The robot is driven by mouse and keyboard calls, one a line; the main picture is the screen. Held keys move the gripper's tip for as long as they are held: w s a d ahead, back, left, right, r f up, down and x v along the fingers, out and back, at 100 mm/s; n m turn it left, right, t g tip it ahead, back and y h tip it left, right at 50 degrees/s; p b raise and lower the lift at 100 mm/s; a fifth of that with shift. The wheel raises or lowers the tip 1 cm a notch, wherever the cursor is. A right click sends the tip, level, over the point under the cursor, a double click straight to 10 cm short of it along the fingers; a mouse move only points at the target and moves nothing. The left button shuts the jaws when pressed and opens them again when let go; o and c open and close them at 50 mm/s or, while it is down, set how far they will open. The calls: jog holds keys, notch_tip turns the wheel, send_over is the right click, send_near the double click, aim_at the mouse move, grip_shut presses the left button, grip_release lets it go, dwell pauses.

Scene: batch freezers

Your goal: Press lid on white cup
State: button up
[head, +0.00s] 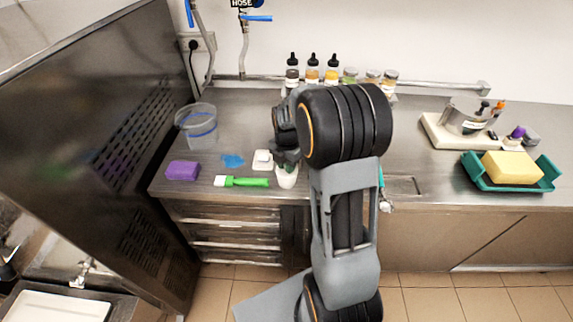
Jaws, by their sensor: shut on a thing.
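The white cup (287,179) stands upright near the front edge of the steel counter, just left of my arm. My gripper (286,160) points down directly over the cup, its fingertips at or very near the cup's top. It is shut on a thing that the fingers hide. I cannot make out the lid, nor tell whether it is the thing held or touches the cup's rim. My arm covers the counter to the right of the cup.
Left of the cup are a small white square item (263,160), a green-handled brush (243,182), a purple sponge (183,171) and a clear tub (197,126). Several bottles (312,70) stand behind. A teal tray (484,180) with a yellow sponge (511,166) is far right.

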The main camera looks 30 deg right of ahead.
jog(key=o, duration=1.4)
jog(key=shift+o, duration=0.2)
jog(key=shift+r, duration=0.15)
jog(key=shift+r+p, duration=2.6)
jog(key=shift+r, duration=0.8)
grip_shut()
jog(key=shift+f+b, duration=0.35)
jog(key=shift+f, duration=0.05)
